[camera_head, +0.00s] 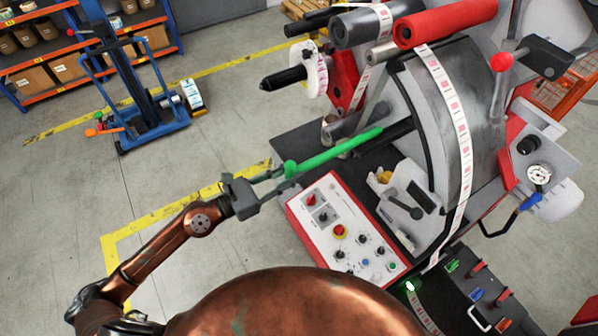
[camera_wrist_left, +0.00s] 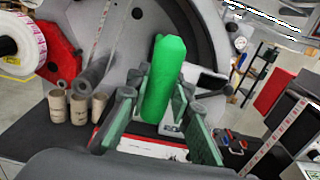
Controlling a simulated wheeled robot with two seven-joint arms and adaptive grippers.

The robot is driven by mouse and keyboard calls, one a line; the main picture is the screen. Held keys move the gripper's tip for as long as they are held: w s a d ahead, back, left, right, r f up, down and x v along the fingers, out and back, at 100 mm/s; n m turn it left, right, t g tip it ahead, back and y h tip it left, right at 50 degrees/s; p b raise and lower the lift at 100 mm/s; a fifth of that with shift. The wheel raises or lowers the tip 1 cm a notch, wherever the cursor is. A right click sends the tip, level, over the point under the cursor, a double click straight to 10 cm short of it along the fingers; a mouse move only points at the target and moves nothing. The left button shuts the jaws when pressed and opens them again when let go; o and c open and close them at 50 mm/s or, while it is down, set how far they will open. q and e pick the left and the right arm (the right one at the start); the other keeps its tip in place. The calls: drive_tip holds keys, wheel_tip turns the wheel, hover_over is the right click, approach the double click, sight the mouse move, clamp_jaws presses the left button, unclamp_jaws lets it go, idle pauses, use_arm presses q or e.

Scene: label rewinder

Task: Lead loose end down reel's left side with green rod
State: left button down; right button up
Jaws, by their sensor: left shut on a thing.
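My left gripper (camera_head: 272,184) is shut on the green rod (camera_head: 335,152), which points right toward the machine. In the left wrist view the rod (camera_wrist_left: 163,85) stands between the two fingers. Its far end is close to the left face of the large grey drum (camera_head: 480,100); I cannot tell if they touch. A white label strip with pink marks (camera_head: 455,110) runs from the red roller (camera_head: 445,22) over the drum and down its front. I cannot make out a loose end. A small label reel (camera_head: 313,70) sits by a black spindle at upper left. My right gripper is out of view.
A red-edged control panel (camera_head: 345,225) lies below the rod. Cardboard cores (camera_wrist_left: 78,107) stand on the dark machine bed beside the gripper. A black tool tray (camera_head: 490,290) is at lower right. The floor left of the machine is open, with a blue lift cart (camera_head: 150,100) farther back.

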use_arm(q)
drive_tip(key=b+v, duration=1.1)
drive_tip(key=v, duration=0.3)
drive_tip(key=shift+a+r, duration=0.1)
idle(0.3)
